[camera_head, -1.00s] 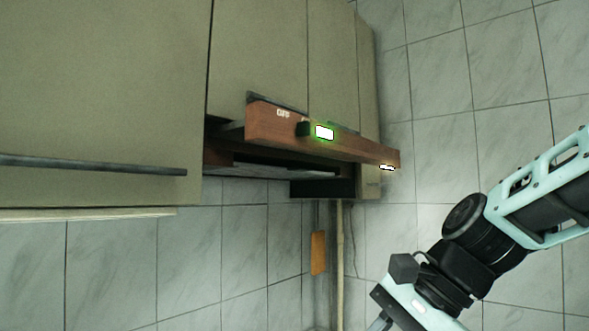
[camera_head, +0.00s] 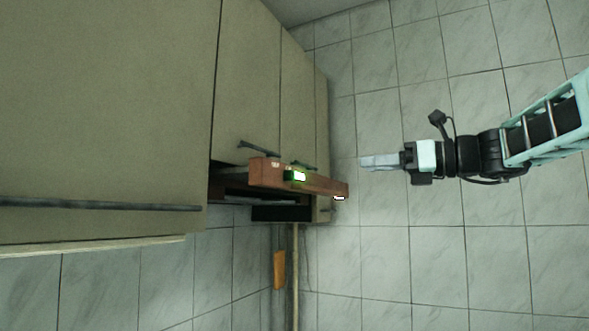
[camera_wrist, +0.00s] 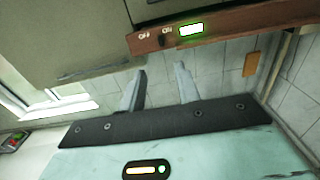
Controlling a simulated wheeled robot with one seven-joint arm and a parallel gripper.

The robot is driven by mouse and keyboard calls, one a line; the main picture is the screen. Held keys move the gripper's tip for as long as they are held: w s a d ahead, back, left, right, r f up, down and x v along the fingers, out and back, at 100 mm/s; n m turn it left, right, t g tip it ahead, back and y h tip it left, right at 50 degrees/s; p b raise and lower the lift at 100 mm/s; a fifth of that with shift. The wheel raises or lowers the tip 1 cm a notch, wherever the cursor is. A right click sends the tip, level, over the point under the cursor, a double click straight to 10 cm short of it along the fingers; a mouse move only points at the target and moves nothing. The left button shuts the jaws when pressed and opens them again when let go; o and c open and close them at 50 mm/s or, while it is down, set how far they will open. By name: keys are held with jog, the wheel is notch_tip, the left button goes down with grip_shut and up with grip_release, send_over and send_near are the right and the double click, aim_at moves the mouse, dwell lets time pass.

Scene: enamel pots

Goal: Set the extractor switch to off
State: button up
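The extractor hood has a reddish-brown front strip (camera_head: 320,183) under the cabinets, and it also crosses the top of the wrist view (camera_wrist: 225,24). The extractor switch is a small dark knob (camera_wrist: 166,41) left of a green-edged lit panel (camera_wrist: 191,30). My gripper (camera_head: 362,161) is right of the hood, pointing left. In the wrist view its two fingers (camera_wrist: 158,76) are apart and empty, short of the strip.
Beige cabinets (camera_head: 110,110) with dark bar handles fill the left and sit above the hood. A tiled wall (camera_head: 420,260) lies behind my arm. A pipe (camera_head: 294,270) and an orange piece (camera_head: 279,269) hang below the hood. Open air separates my gripper from the strip.

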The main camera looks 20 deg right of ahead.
aim_at(288, 176)
jog(key=p+x, duration=0.6)
jog(key=x, duration=1.1)
jog(key=shift+f, duration=0.15)
jog(key=shift+c, duration=0.3)
